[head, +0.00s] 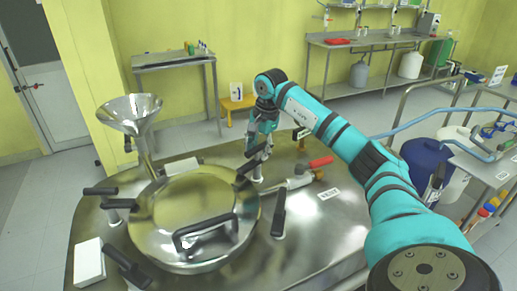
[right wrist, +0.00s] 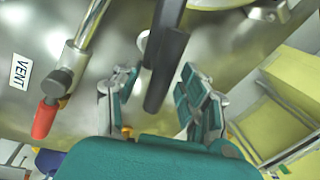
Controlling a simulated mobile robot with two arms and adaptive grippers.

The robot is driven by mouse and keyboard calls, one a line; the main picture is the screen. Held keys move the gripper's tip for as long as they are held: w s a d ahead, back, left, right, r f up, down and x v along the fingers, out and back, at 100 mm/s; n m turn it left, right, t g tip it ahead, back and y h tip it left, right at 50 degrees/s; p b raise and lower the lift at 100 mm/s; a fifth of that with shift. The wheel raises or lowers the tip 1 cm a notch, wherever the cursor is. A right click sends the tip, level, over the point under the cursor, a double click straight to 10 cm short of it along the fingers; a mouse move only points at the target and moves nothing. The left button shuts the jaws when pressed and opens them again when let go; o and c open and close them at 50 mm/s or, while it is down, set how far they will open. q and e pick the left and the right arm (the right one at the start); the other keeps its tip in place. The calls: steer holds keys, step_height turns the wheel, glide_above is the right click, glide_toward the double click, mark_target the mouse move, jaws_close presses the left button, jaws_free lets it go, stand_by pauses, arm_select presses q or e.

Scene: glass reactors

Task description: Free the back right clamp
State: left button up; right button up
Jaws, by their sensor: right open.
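The back right clamp, with its black handle (head: 248,164), stands at the back right edge of the round steel lid (head: 165,212). My right gripper (head: 260,142) is just above and behind this clamp, pointing down. In the right wrist view the black handle (right wrist: 166,62) passes between the two open fingers (right wrist: 158,84), with a gap visible on each side. The grip is not closed on it. The clamp's base is partly hidden by the gripper in the head view. My left gripper is not in view.
Other black-handled clamps stand at the front right (head: 279,208), back left (head: 101,191) and front left (head: 127,267). A red-handled vent valve (head: 320,162) sits right of the gripper. A steel funnel (head: 131,112) rises at the back left. A white box (head: 89,262) is at the front left.

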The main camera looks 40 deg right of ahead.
steer(key=shift+f, duration=0.2)
steer(key=c, duration=0.5)
steer(key=shift+r, duration=0.1)
jaws_close()
